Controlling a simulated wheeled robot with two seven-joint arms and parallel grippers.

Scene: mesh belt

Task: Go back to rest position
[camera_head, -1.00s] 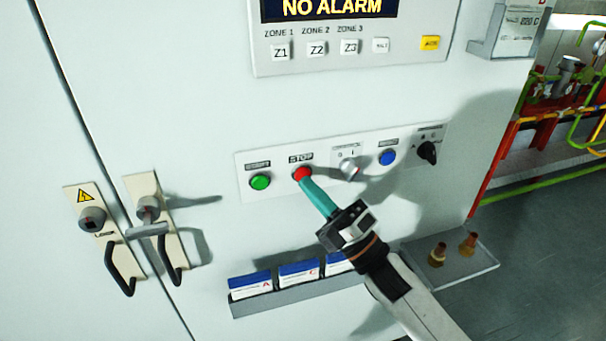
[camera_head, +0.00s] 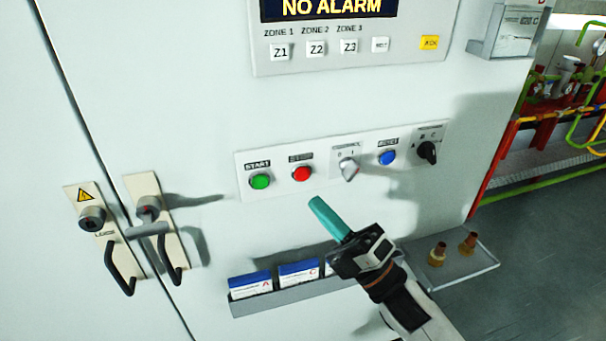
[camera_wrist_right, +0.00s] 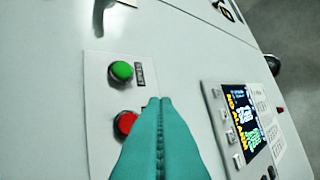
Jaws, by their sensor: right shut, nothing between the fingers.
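My right gripper (camera_head: 316,204) has teal fingers pressed together, with nothing between them. In the head view its tip is below the red STOP button (camera_head: 302,173), apart from it, and the arm comes in from the lower right. In the right wrist view the shut fingers (camera_wrist_right: 160,108) point at the panel and cover part of the red button (camera_wrist_right: 125,122). The green START button (camera_head: 260,181) is left of the red one. My left gripper is not in view.
The button strip also carries a selector switch (camera_head: 349,171), a blue button (camera_head: 387,157) and a black knob (camera_head: 427,152). Below is a rack (camera_head: 262,304) with blue-topped boxes. A small shelf (camera_head: 466,273) holds two brass fittings at right. Door handles (camera_head: 122,267) stick out at left.

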